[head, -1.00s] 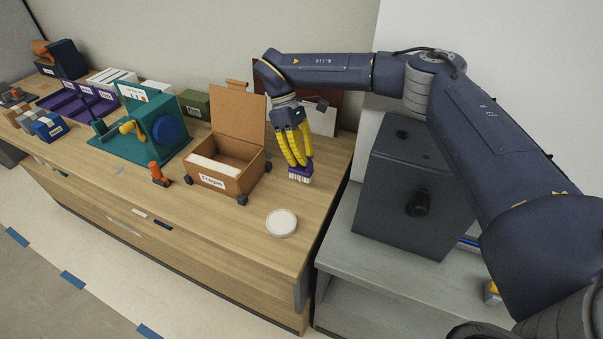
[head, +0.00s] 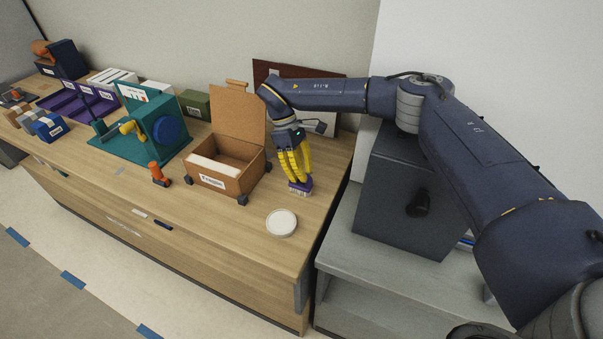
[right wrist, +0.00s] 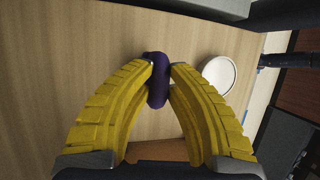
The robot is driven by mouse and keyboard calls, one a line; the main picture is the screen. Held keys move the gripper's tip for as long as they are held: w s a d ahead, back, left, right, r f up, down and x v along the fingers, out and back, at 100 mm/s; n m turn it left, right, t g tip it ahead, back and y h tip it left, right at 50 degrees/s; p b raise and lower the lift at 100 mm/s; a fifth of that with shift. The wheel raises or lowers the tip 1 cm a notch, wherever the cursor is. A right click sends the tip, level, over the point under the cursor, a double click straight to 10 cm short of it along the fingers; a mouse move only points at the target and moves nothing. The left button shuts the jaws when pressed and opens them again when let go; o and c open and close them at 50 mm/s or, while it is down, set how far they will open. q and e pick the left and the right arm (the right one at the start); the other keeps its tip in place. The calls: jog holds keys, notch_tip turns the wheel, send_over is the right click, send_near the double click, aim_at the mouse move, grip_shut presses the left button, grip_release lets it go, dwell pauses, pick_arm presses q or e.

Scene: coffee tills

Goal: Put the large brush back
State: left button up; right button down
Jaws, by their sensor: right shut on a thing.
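The large brush (head: 300,187) is purple with pale bristles, which face down toward the wooden counter. My right gripper (head: 298,176) is shut on it, to the right of the open brown box. In the right wrist view the yellow fingers (right wrist: 161,68) close on the purple brush (right wrist: 157,88) from both sides. The bristles are close to the counter top; I cannot tell whether they touch it. My left gripper is not in view.
An open brown box (head: 245,183) with a raised lid stands left of the brush. A round white dish (head: 281,223) lies in front, also in the right wrist view (right wrist: 219,75). A dark safe-like box (head: 400,200) stands right. An orange-handled tool (head: 158,173) stands left.

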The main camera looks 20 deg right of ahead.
jog(key=shift+f, duration=0.15)
jog(key=c, duration=1.3)
grip_release()
jog(key=shift+c, duration=0.2)
jog(key=v, duration=1.2)
